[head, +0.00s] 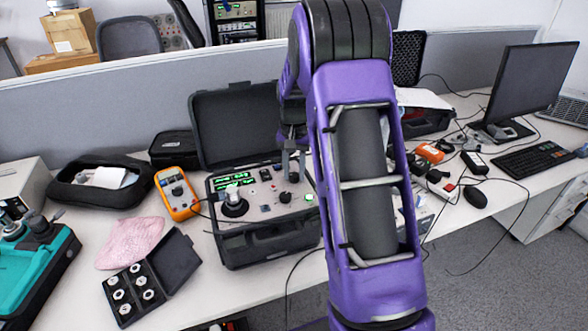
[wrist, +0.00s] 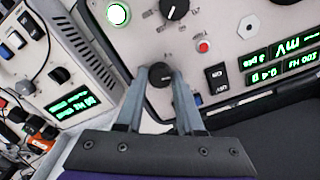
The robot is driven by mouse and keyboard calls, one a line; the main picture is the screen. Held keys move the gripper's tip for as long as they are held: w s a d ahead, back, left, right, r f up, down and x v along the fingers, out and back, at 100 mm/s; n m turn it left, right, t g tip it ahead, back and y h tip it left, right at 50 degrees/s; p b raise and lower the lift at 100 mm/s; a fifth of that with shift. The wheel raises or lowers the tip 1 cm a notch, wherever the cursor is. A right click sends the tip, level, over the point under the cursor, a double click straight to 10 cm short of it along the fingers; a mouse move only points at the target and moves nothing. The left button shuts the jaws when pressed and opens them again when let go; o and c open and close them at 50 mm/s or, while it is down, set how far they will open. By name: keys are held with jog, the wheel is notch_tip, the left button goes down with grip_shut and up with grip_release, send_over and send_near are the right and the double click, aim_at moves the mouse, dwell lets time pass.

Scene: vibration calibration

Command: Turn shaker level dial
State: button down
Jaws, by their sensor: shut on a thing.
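A black dial (wrist: 160,72) on the grey panel (wrist: 215,105) sits between the two fingertips of my gripper (wrist: 161,78) in the wrist view. The fingers are shut on it from both sides. I cannot read a label that names it as the shaker level dial. In the head view my gripper (head: 293,175) points down at the right back part of the panel in the open black case (head: 268,245). The fingers largely hide the dial there. Another black knob with a white pointer line (wrist: 175,9) is farther up in the wrist view.
Green displays (wrist: 285,60), a red button (wrist: 203,46) and a black rocker switch (wrist: 216,78) share the panel. An orange multimeter (head: 177,194) stands left of the case. A box of metal pieces (head: 133,294) lies at front left. Cables and a monitor (head: 533,90) are right.

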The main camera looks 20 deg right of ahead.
aim_at(294, 174)
jog(key=n, duration=0.5)
jog(key=shift+r+n+p, duration=0.1)
jog(key=shift+n+p, duration=0.2)
jog(key=shift+p, duration=0.1)
jog(key=n, duration=0.5)
jog(key=shift+p, duration=0.4)
jog(key=shift+n, duration=0.3)
jog(key=c, duration=0.5)
grip_release()
notch_tip(294, 174, up, 17)
jog(key=shift+r+p, duration=0.15)
jog(key=shift+p, duration=0.4)
